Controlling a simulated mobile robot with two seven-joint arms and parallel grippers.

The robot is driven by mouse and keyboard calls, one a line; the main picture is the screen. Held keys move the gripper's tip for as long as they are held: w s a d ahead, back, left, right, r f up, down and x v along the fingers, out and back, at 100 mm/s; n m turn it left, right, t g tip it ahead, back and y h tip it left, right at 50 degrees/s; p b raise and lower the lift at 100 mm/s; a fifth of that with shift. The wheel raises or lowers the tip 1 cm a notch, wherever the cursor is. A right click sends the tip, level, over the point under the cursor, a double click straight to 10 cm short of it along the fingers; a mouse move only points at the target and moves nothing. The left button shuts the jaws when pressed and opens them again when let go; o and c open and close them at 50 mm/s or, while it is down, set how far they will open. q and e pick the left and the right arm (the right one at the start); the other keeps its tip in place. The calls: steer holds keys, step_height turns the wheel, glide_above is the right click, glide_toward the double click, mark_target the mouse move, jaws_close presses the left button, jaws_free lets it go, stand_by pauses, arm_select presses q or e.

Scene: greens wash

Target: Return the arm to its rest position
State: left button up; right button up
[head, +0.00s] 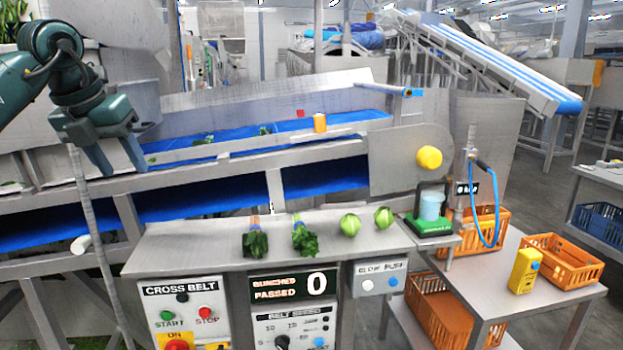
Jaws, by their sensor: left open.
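My left arm comes in from the upper left. My right gripper is not in the head view.
A steel shelf (200,257) holds two leafy bunches (256,243) and two round green heads (349,225). Below are control panels (184,315) and a counter reading 0 (317,282). At right, a table (480,292) carries orange crates (562,261) and a yellow device (523,271).

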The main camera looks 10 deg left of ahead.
arm_select(q)
steer(key=w+d+f+m+h, duration=0.2)
steer(key=w+d+f+h, duration=0.15)
steer(key=d+f, duration=0.45)
steer(key=s+d+f+n+h, duration=0.15)
steer(key=d+f+h, duration=0.3)
steer(key=d, duration=0.45)
steer(key=s+d+f+n+h, duration=0.1)
steer(key=s+d+f+h, duration=0.3)
steer(key=d, duration=0.4)
steer(key=s+d+f+n+h, duration=0.1)
steer(key=d+f+h, duration=0.4)
steer(key=d, duration=0.4)
steer(key=s+a+f+n+t+y, duration=0.1)
steer(key=a+f+n+t+y, duration=0.25)
steer(key=f+n+t, duration=0.55)
steer(key=s+a+f+n+t+y, duration=0.25)
steer(key=f+n+y, duration=0.25)
steer(key=n, duration=0.7)
steer(key=s+a+f+n+g+y, duration=0.2)
steer(key=s+f+n+g+y, duration=0.1)
steer(key=s+f, duration=0.5)
steer(key=s+a+f+n+g+y, duration=0.3)
steer(key=s+f+n, duration=0.3)
steer(key=s+f, duration=0.2)
step_height(320, 180, down, 2)
steer(key=shift+s+a+f, duration=0.15)
steer(key=shift+s, duration=0.1)
